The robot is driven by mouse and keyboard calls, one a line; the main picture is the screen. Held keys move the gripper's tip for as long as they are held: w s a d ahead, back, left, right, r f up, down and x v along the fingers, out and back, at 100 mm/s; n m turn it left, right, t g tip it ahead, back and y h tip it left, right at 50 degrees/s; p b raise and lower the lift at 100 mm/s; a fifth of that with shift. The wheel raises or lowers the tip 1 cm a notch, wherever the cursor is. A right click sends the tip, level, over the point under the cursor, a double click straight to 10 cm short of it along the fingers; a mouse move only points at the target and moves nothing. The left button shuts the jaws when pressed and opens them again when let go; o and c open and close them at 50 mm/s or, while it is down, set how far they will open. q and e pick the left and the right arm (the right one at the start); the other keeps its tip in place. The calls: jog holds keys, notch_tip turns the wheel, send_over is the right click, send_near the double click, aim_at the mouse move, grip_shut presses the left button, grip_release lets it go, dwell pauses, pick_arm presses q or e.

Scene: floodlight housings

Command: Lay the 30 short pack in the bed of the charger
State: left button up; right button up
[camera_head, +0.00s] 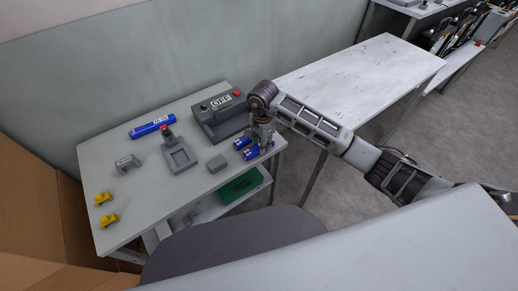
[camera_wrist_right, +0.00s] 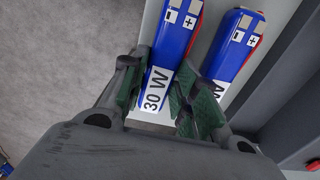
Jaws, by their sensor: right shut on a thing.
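The short blue pack marked 30 W (camera_wrist_right: 172,50) lies between the fingers of my right gripper (camera_wrist_right: 155,95), which is shut on it. In the head view this pack (camera_head: 251,153) is near the table's right edge, partly covered by my right gripper (camera_head: 261,143). A second short blue pack (camera_head: 241,143) lies beside it; its label is partly hidden by a finger in the wrist view (camera_wrist_right: 232,45). A grey box marked OFF (camera_head: 218,108) stands behind the packs. A grey unit with a square recess (camera_head: 179,157) stands to their left. I cannot tell for sure which is the charger. My left gripper is out of view.
A long blue pack (camera_head: 151,126) lies at the back left of the table (camera_head: 150,205). A grey bracket (camera_head: 127,163), a small grey block (camera_head: 217,164) and two yellow parts (camera_head: 108,220) also stand there. A green bin (camera_head: 240,186) is on the shelf below. A bare white table (camera_head: 360,75) is behind my arm.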

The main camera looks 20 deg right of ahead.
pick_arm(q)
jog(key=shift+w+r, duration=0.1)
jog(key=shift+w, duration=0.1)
pick_arm(e)
jog(key=shift+r, duration=0.2)
jog(key=shift+r+p, duration=0.3)
jog(key=shift+r, duration=0.05)
jog(key=shift+r+p, duration=0.7)
jog(key=shift+r, duration=1.05)
jog(key=shift+r+p, duration=0.55)
jog(key=shift+r, duration=0.1)
jog(key=shift+r+p, duration=0.6)
jog(key=shift+r, duration=0.65)
pick_arm(q)
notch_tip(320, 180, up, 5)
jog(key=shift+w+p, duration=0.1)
jog(key=shift+p, duration=0.3)
pick_arm(e)
jog(key=shift+r, duration=0.8)
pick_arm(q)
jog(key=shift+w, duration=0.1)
